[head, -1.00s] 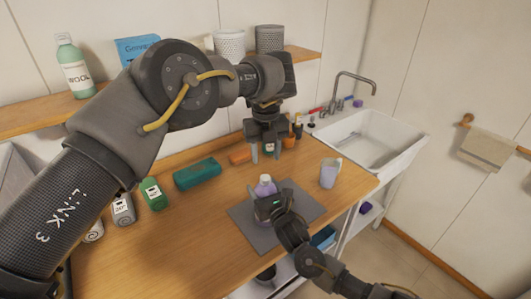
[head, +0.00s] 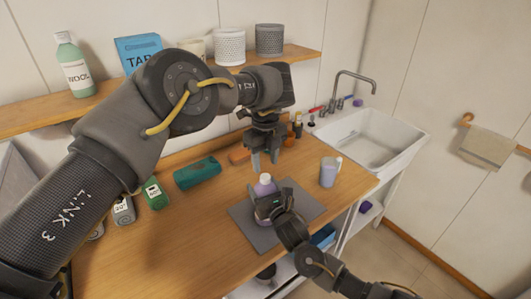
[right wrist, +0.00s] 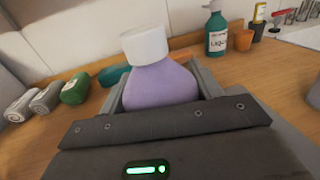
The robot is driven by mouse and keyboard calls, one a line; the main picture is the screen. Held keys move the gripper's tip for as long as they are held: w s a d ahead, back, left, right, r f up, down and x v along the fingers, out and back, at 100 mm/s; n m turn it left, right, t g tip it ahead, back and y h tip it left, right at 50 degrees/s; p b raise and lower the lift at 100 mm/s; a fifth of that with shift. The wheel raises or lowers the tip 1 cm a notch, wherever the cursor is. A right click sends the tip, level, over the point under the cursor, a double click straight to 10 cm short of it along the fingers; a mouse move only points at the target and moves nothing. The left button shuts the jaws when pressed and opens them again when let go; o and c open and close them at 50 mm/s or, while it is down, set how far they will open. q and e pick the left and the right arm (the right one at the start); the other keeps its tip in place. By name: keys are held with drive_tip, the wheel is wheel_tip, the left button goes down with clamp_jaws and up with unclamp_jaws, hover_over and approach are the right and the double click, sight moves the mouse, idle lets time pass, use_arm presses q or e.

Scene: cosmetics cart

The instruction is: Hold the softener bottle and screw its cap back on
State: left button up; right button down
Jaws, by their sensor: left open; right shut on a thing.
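The softener bottle (head: 264,189) is lavender and stands on a grey mat (head: 300,207) on the wooden counter. A white cap (head: 265,178) sits on its top. In the right wrist view the bottle (right wrist: 160,87) shows close up, with the cap (right wrist: 145,45) on its neck; I cannot tell how tightly it is seated. My right gripper (head: 268,207) is shut around the bottle's body from the front. My left gripper (head: 264,167) is open and empty, fingers pointing down, just above and behind the cap in the head view.
A teal rolled thing (head: 197,174) and a green container (head: 154,193) lie left. A green pump bottle (right wrist: 216,41) and an orange cup (right wrist: 243,40) stand behind. The sink (head: 372,140) is at the right.

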sight(266, 176)
use_arm(q)
drive_tip(key=shift+f, duration=2.7)
clamp_jaws()
drive_tip(key=shift+o, duration=0.8)
unclamp_jaws()
drive_tip(key=shift+r, duration=0.1)
wheel_tip(266, 176, up, 12)
